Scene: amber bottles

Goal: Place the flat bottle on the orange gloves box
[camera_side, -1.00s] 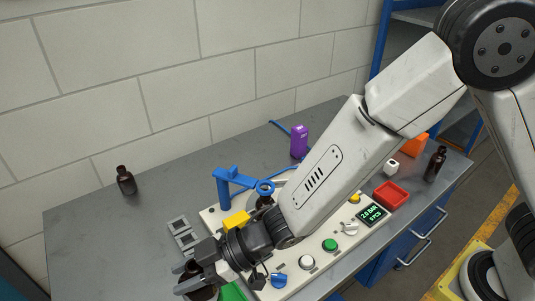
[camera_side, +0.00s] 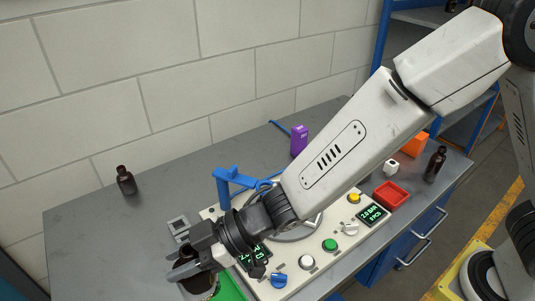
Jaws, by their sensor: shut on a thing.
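My gripper (camera_side: 178,264) is at the lower left of the side view, shut on a dark amber bottle (camera_side: 197,284). The fingers hide part of this bottle, and I cannot tell its full shape. An orange box (camera_side: 415,145) stands at the back right of the table, partly behind my arm and well apart from my gripper. Another amber bottle (camera_side: 126,180) stands upright at the left of the table. A further amber bottle (camera_side: 435,164) stands upright at the right, near the orange box.
A red tray (camera_side: 391,195), a small white item (camera_side: 391,166) and a purple box (camera_side: 299,141) stand behind. A green surface (camera_side: 229,287) is beside the held bottle. The table's left part is mostly clear.

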